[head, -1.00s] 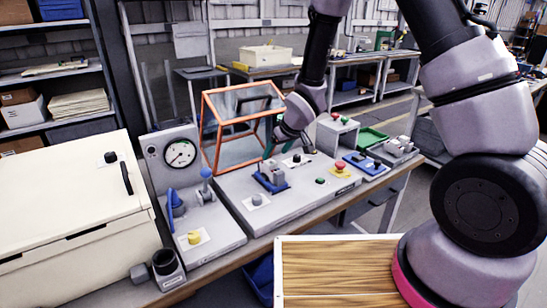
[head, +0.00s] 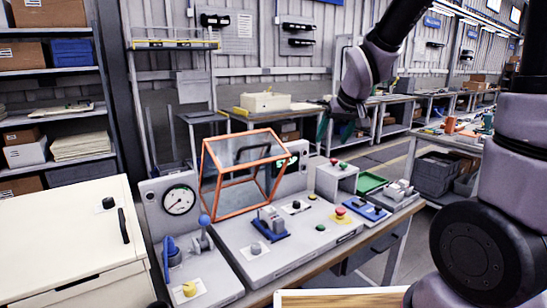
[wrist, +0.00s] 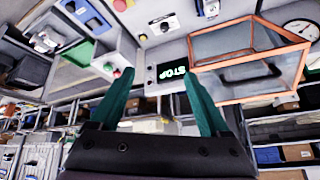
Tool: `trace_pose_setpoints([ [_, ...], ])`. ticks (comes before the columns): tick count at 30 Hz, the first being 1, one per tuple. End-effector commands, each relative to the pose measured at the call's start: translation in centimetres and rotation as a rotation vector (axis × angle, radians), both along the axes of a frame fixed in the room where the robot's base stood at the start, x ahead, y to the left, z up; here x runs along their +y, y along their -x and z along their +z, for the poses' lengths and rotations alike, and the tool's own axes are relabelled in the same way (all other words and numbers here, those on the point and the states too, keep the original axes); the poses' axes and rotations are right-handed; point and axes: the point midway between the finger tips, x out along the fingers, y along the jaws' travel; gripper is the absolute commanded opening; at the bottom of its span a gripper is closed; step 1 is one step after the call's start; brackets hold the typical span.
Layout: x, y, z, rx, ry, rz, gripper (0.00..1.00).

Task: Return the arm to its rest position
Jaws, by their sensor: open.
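My gripper (head: 335,128) is raised in the air above the right part of the grey console (head: 290,255), clear of everything on it. In the wrist view, its two teal fingers (wrist: 160,100) stand wide apart with nothing between them. My arm comes down from the upper right of the head view and bends at the wrist. An orange-framed clear guard (head: 240,206) stands on the console, left of and below the gripper. A small display (wrist: 172,71) in the wrist view shows green letters that read STOP.
A dial gauge (head: 179,200) and a blue-knobbed lever (head: 204,231) are at the console's left. A red mushroom button (head: 340,212), a green tray (head: 370,183) and blue fixtures lie toward its right. A cream case (head: 70,245) stands at left. Air around the gripper is free.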

Motion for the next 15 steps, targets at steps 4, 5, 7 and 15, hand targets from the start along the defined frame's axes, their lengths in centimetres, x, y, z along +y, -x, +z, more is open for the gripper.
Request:
trace_pose_setpoints([
  [4,-3.8,4.1,5.1,0.000,-0.062,-0.122,0.80],
  [5,-4.4,5.0,5.9,0.001,-0.075,-0.145,0.80],
  [7,-5.7,7.3,7.7,0.005,-0.107,-0.192,0.80],
  [15,-8.1,15.9,11.8,0.018,-0.229,-0.326,0.80],
])
